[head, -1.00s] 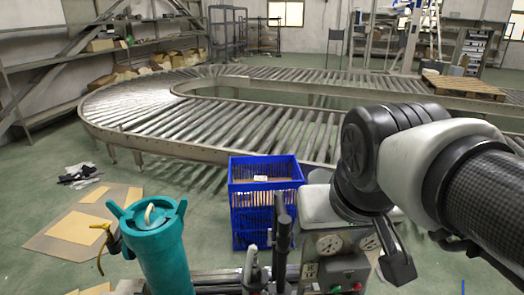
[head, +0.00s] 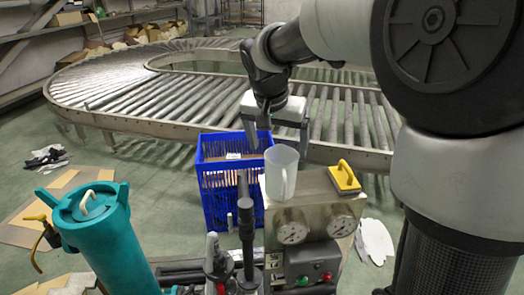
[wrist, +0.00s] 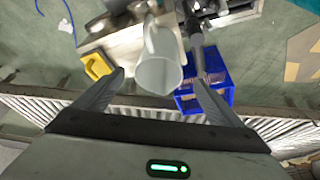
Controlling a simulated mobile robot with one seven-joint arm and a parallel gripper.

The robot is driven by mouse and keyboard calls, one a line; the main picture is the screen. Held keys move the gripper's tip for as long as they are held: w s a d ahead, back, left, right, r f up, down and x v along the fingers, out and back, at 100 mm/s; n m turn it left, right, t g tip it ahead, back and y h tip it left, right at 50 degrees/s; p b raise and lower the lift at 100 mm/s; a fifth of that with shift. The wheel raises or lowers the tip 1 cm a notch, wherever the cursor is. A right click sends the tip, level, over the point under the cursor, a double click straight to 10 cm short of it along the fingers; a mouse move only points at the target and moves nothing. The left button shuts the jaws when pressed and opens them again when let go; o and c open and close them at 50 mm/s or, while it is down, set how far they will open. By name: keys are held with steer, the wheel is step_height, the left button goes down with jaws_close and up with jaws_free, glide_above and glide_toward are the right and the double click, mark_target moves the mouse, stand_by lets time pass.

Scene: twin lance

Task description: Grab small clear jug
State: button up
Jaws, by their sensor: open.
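The small clear jug (head: 281,173) is a translucent, whitish vessel with a handle. It stands upright on top of a metal gauge box (head: 318,190). My gripper (head: 277,138) is open and empty, above and behind the jug in the head view. In the wrist view the jug (wrist: 159,72) appears ahead of and between my spread fingers (wrist: 157,82), with its handle pointing away from my palm. I see no finger touching it, and the exact gap is hard to tell.
A yellow-handled block (head: 345,177) sits beside the jug on the box. A blue crate (head: 222,205) stands behind to the left. A dark upright rod (head: 245,225) and a teal cylinder (head: 105,240) stand at the left. A roller conveyor (head: 140,120) runs behind.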

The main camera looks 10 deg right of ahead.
mark_target(281, 167)
steer(key=x, duration=1)
steer(key=shift+w+d+f, duration=0.15)
steer(key=shift+f, duration=0.25)
steer(key=shift+c, duration=0.5)
steer(key=c, duration=1.1)
